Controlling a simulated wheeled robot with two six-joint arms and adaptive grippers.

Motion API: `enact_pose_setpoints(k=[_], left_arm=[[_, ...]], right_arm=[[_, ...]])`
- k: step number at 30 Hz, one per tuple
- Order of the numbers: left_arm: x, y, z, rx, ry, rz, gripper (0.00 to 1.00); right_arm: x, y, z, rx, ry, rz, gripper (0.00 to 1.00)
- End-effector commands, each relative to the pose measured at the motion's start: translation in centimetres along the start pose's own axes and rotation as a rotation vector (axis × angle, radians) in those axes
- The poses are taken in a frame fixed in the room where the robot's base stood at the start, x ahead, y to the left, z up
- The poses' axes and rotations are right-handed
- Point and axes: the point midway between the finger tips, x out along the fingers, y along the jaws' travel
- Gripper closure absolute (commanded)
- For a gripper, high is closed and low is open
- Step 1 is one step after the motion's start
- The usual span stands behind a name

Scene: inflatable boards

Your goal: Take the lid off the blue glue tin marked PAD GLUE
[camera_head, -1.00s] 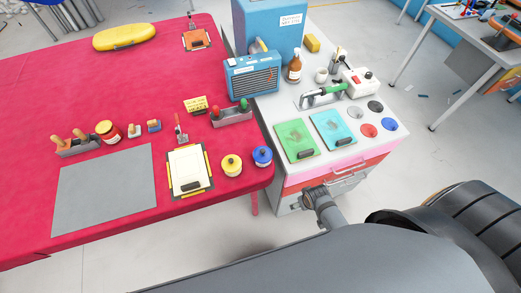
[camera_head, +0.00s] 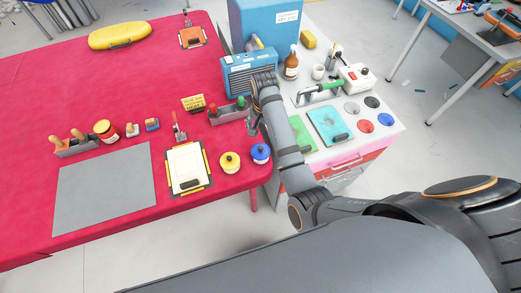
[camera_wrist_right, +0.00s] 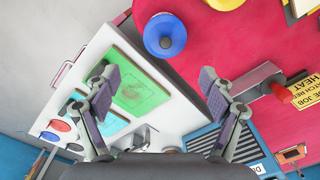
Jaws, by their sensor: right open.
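The blue glue tin (camera_head: 261,153) stands at the right end of the red table, close to its edge, with a dark knob on its blue lid. In the right wrist view the blue lid (camera_wrist_right: 165,35) shows from above, beyond the fingertips and apart from them; no lettering can be read. My right gripper (camera_head: 253,127) is behind the tin in the head view, near the table edge. In the right wrist view its two fingers (camera_wrist_right: 158,84) are wide apart with nothing between them. My left gripper is not in view.
A yellow tin (camera_head: 229,163) stands just left of the blue one. A clipboard (camera_head: 187,166) lies further left. A tool holder (camera_head: 228,113) and a blue radio (camera_head: 250,72) are close to my right gripper. A white cabinet (camera_head: 345,150) adjoins the table.

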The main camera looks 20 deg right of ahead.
Motion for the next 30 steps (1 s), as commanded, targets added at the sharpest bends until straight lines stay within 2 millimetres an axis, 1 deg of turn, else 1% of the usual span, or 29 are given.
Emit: enact_pose_setpoints(k=[1, 3, 5, 7, 15, 18, 20, 23, 27, 30], left_arm=[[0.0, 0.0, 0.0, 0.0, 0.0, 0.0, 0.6], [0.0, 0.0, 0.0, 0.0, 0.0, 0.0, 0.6], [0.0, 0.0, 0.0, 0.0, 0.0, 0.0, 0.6], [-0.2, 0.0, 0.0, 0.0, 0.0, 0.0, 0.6], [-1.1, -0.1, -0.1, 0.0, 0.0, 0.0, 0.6], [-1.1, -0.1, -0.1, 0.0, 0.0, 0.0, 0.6], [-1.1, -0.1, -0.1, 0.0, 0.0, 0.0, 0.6], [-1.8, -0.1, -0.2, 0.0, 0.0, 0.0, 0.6], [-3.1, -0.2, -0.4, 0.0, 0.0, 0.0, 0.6], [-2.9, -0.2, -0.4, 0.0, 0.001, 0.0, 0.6]], right_arm=[[-0.5, -0.8, -0.1, 0.015, -0.007, 0.005, 0.17], [-0.7, -1.2, -0.1, 0.029, -0.013, 0.01, 0.17], [-0.7, -1.3, -0.1, 0.032, -0.014, 0.011, 0.17], [-0.4, -1.2, -0.1, 0.032, -0.015, 0.013, 0.17], [3.9, -1.1, 0.0, 0.029, -0.015, 0.012, 0.17], [4.5, -1.1, 0.0, 0.03, -0.014, 0.011, 0.17], [4.6, -1.1, 0.0, 0.03, -0.013, 0.01, 0.17], [5.1, -1.0, 0.2, 0.029, -0.015, 0.013, 0.17], [7.4, -0.8, 0.5, 0.029, -0.016, 0.013, 0.17], [9.1, -0.9, 0.5, 0.028, -0.014, 0.011, 0.17]])
